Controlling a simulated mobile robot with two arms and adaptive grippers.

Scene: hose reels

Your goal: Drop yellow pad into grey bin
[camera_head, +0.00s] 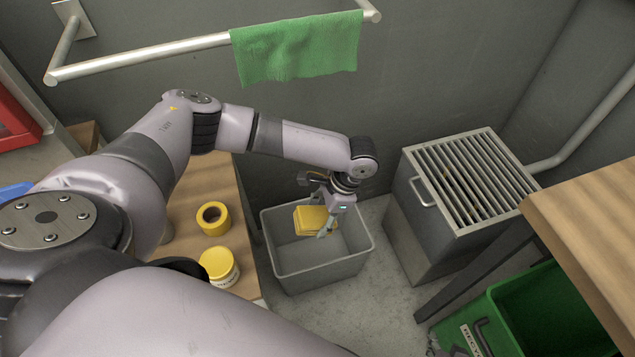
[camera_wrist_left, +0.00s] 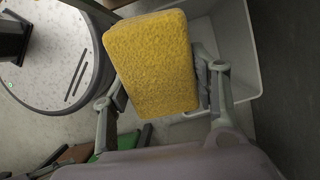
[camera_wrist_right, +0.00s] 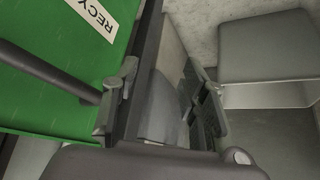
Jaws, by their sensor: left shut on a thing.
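The yellow pad (camera_head: 312,219) is held in my left gripper (camera_head: 328,222), over the grey bin (camera_head: 320,272) in the head view. In the left wrist view the fingers (camera_wrist_left: 163,100) grip the sides of the pad (camera_wrist_left: 152,65), and the bin's pale wall (camera_wrist_left: 243,50) shows behind it. I cannot tell whether the pad is above the rim or below it. My right gripper (camera_wrist_right: 163,100) shows in the right wrist view with its fingers apart, beside a green container.
A wooden table with a yellow tape roll (camera_head: 213,218) and a yellow-lidded jar (camera_head: 219,266) stands left of the bin. A slatted metal box (camera_head: 465,180) stands right. A green container (camera_head: 550,310) is at lower right. A green towel (camera_head: 297,48) hangs on a rail.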

